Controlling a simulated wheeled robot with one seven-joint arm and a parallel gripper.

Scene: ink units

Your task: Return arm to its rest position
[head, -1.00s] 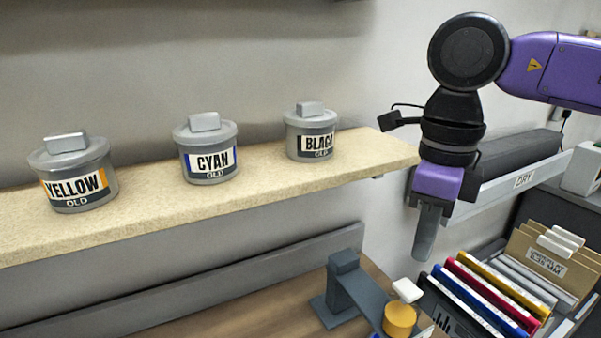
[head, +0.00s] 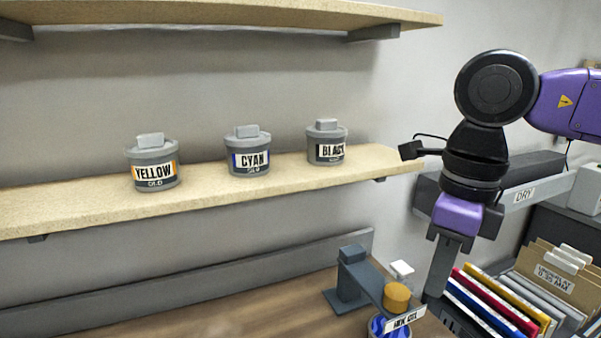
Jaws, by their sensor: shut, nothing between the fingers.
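My gripper (head: 437,294) hangs at the end of my purple and black arm on the right of the head view. It points downward with its fingers shut and nothing held. It appears in front of the wall, right of the shelf's end. Its fingertips overlap the left edge of the rack of coloured folders in the picture; I cannot tell how close they are to it.
A beige shelf (head: 70,208) carries grey tubs labelled YELLOW (head: 152,163), CYAN (head: 248,151) and BLACK (head: 326,142). A grey stand (head: 352,284) with a yellow-orange knob (head: 397,296) is on the wooden bench. Coloured folders (head: 497,302) and a DRY ledge (head: 520,192) are at right.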

